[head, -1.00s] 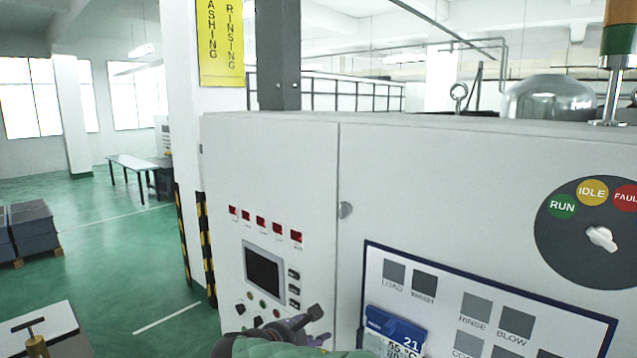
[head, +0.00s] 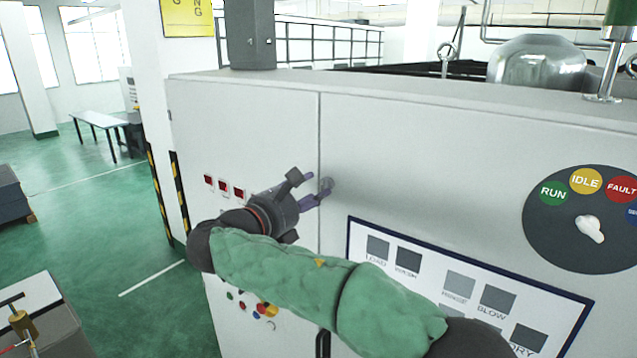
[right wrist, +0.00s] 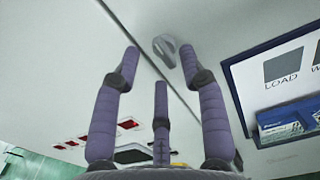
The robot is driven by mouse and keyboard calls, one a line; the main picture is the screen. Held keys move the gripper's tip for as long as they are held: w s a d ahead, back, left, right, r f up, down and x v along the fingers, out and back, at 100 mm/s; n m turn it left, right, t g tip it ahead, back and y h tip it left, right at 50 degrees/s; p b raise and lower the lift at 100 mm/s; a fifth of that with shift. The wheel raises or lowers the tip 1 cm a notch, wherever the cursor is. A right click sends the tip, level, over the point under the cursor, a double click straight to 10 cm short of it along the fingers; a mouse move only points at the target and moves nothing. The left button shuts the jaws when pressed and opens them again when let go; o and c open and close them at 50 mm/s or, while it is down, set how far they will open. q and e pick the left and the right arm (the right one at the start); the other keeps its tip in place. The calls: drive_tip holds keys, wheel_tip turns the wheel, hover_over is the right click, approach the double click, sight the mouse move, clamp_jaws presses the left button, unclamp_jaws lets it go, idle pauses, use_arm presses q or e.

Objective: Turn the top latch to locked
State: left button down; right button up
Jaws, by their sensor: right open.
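The top latch (head: 328,183) is a small grey knob on the white cabinet front, beside the vertical door seam. In the right wrist view, the latch (right wrist: 165,50) is an oval ring with a raised bar, just beyond and between my fingertips. My right gripper (head: 316,192) is at the latch, and its purple fingers partly cover it in the head view. In the right wrist view, the right gripper (right wrist: 160,62) has its fingers spread apart with nothing between them. I cannot tell whether a fingertip touches the latch. My left gripper is not in view.
The white cabinet (head: 420,150) fills the middle and right. A framed panel (head: 470,290) with grey squares sits below right of the latch. A dark dial (head: 580,250) with coloured labels is at the far right. Red indicators (head: 224,187) are to the left.

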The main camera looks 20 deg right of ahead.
sight(326, 185)
drive_tip(key=shift+x, duration=1.55)
drive_tip(key=shift+s, duration=0.1)
clamp_jaws()
